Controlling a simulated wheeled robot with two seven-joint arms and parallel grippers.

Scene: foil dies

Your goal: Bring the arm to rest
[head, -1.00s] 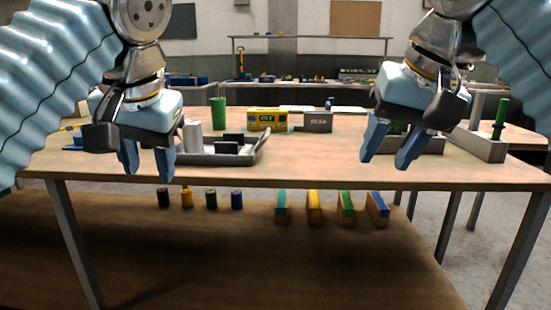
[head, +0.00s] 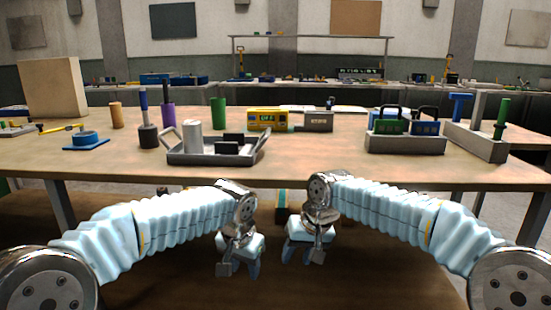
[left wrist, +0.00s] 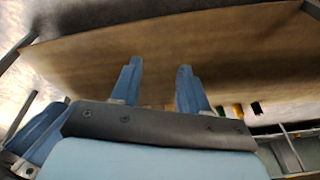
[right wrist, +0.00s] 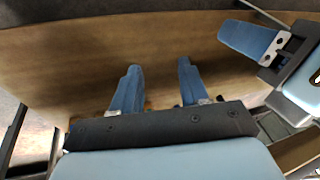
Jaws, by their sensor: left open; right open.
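My left gripper (head: 240,268) hangs low in front of the table's front edge in the head view, left of centre. Its two blue fingers are apart and empty, as the left wrist view (left wrist: 158,85) also shows. My right gripper (head: 298,252) hangs close beside it on the right, below the tabletop. Its fingers are apart with nothing between them in the right wrist view (right wrist: 157,88). Both forearms reach inward from the lower corners of the head view. Part of the left gripper (right wrist: 262,45) shows at the right of the right wrist view.
The wooden table (head: 330,165) stands just beyond both grippers. On it are a grey tray (head: 210,160) holding a white cylinder, a yellow box (head: 267,120), a grey caddy (head: 405,143) with green and blue blocks, and a grey rack (head: 478,140). A lower wooden shelf lies beneath.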

